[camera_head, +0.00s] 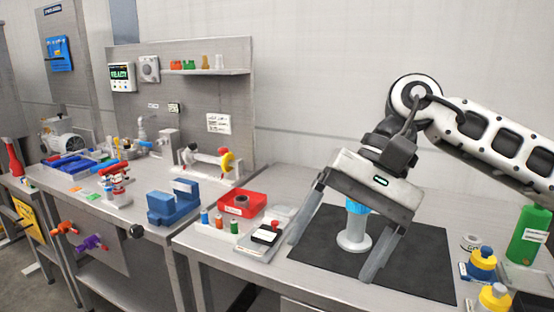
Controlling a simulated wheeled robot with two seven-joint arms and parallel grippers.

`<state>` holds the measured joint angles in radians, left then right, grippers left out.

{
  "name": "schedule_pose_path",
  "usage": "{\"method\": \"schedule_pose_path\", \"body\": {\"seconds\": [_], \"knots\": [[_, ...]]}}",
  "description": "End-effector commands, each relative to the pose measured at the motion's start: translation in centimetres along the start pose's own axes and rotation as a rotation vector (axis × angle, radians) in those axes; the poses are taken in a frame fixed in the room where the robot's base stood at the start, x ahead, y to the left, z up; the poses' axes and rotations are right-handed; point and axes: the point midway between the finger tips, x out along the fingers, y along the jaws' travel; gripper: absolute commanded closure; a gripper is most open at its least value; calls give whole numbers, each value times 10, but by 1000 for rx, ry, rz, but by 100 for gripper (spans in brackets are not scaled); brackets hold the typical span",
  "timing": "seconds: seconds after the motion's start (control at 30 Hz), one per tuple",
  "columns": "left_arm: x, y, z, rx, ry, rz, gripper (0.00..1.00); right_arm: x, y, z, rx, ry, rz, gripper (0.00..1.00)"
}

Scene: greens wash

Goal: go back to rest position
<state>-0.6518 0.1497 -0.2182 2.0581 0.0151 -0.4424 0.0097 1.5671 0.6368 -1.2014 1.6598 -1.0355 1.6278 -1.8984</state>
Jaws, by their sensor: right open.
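My right gripper (332,259) comes in from the right and points down over a black mat (425,262) on the near bench. Its two fingers are apart. A white, waisted piece with a blue top (353,236) stands upright on the mat. In the picture it shows between the fingers, with a gap on each side. Its top is partly hidden by the gripper body. I cannot tell how far in depth the fingers are from it. My left gripper is not in view.
Left of the mat are a small scale-like device (266,234), a red tray (241,204) and small coloured bottles (219,221). At the right edge stand a green bottle (529,236) and yellow-capped containers (483,262). A blue vise-like block (174,203) sits on the left bench.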

Motion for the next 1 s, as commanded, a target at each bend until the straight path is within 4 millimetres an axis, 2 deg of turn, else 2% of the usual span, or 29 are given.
{"method": "schedule_pose_path", "body": {"seconds": [0.03, 0.2, 0.33, 0.43, 0.57, 0.67, 0.73, 0.77, 0.8, 0.9, 1.0], "knots": [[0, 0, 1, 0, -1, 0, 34, 20, -10, 5, 48, -74, -72, 17], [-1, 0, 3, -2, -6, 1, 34, 67, -57, 32, 340, -417, -386, 17], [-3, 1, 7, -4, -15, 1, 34, 76, -89, 44, 675, -775, -620, 17], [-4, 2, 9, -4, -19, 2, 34, 72, -100, 36, 965, -1080, -761, 17], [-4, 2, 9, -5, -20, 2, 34, 67, -90, 5, 1362, -1512, -897, 17], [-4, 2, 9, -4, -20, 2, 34, 74, -63, -30, 1667, -1873, -966, 17], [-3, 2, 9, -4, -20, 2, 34, 89, -33, -55, 1873, -2144, -996, 17], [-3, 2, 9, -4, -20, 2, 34, 98, -17, -65, -1937, 2243, 995, 17], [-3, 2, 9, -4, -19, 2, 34, 112, 5, -76, -1811, 2134, 891, 17], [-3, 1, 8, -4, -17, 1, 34, 156, 66, -93, -1495, 1875, 672, 17], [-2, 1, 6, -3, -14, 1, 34, 204, 125, -92, -1205, 1645, 517, 17]]}}
